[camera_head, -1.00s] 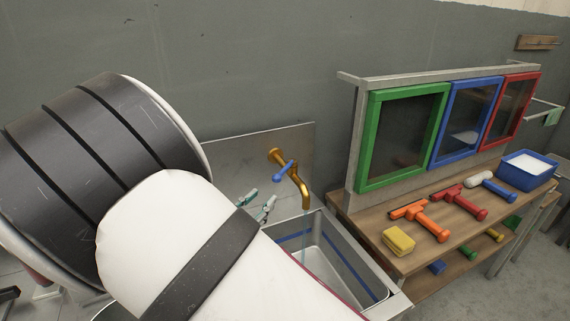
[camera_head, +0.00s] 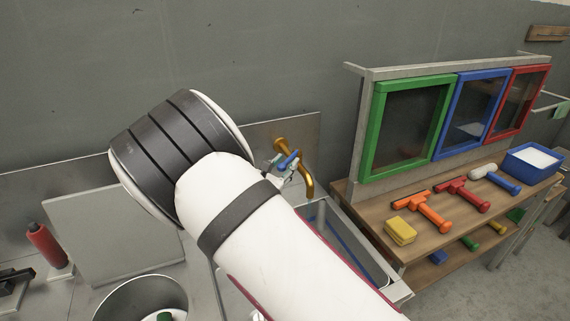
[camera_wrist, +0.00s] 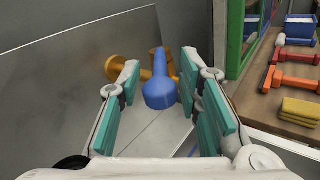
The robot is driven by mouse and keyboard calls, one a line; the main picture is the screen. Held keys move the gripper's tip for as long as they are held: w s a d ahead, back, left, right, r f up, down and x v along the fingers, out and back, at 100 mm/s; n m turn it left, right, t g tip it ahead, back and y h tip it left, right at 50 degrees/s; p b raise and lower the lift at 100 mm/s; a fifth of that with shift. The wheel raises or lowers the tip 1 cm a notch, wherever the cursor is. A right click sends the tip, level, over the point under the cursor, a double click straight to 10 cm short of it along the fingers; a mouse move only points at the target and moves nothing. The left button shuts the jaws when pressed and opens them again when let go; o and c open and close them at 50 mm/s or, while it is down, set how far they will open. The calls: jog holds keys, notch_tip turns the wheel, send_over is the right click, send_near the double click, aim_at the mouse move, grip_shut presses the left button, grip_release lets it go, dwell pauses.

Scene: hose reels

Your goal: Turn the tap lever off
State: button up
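The brass tap (camera_head: 308,182) sticks out from the metal splashback above the sink, and it also shows in the wrist view (camera_wrist: 125,69). Its blue lever (camera_head: 289,160) points toward my wrist camera, and its rounded end (camera_wrist: 160,92) lies between my fingers in the wrist view. My gripper (camera_wrist: 165,108) is open, with one teal-padded finger on each side of the lever and visible gaps to both. In the head view my arm hides most of the gripper. The sink (camera_head: 392,283) below the spout is partly hidden by my arm.
At left are a grey board (camera_head: 115,235), a red bottle (camera_head: 46,244) and a round bucket (camera_head: 140,295).

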jog(key=shift+w+d, duration=0.15)
jog(key=shift+w, duration=0.15)
grip_shut()
